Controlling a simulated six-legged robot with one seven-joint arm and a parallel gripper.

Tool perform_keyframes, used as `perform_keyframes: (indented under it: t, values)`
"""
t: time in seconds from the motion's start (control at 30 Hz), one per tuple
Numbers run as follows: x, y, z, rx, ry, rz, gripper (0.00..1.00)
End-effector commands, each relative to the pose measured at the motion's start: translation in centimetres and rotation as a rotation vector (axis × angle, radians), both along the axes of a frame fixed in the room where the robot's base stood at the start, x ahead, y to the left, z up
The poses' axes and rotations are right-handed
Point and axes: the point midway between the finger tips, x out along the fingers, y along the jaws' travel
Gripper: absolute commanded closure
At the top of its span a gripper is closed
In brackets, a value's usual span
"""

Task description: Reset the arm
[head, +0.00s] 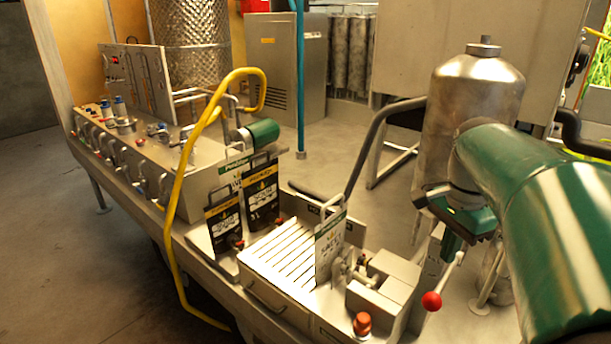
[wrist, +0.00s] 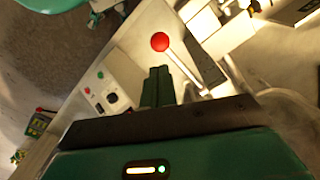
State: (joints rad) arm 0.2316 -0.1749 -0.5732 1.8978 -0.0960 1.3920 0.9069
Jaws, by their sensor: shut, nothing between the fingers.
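My arm, green and silver, reaches in from the right of the head view. My gripper (head: 450,243) points down beside the tall steel tank, to the right of the steel press unit. In the wrist view its green fingers (wrist: 157,85) are together, with nothing between them. A lever with a red ball knob (head: 431,301) stands just below and left of the gripper in the head view. The red knob (wrist: 160,42) shows beyond the fingertips in the wrist view, apart from them.
A slatted steel tray (head: 285,252) with black and white signs lies left of the lever. A yellow hose (head: 180,190) loops over the valve bench (head: 150,150). The steel tank (head: 465,110) stands close behind my gripper. The wrist view shows a button panel (wrist: 112,92).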

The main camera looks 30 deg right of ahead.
Motion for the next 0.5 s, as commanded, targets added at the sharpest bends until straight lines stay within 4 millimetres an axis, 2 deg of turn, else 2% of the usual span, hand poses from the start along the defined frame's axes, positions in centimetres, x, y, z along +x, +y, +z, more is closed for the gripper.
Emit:
perform_keyframes:
  t: [0.17,0.27,0.37,0.5]
  values:
    - [0.2,0.5,-0.1,-0.001,-0.008,0.026,1.00]
    - [1.3,2.8,-0.3,-0.008,-0.047,0.152,1.00]
    - [3.0,7.3,-0.7,-0.034,-0.120,0.397,1.00]
    - [4.4,15.9,-1.6,-0.120,-0.235,0.846,1.00]
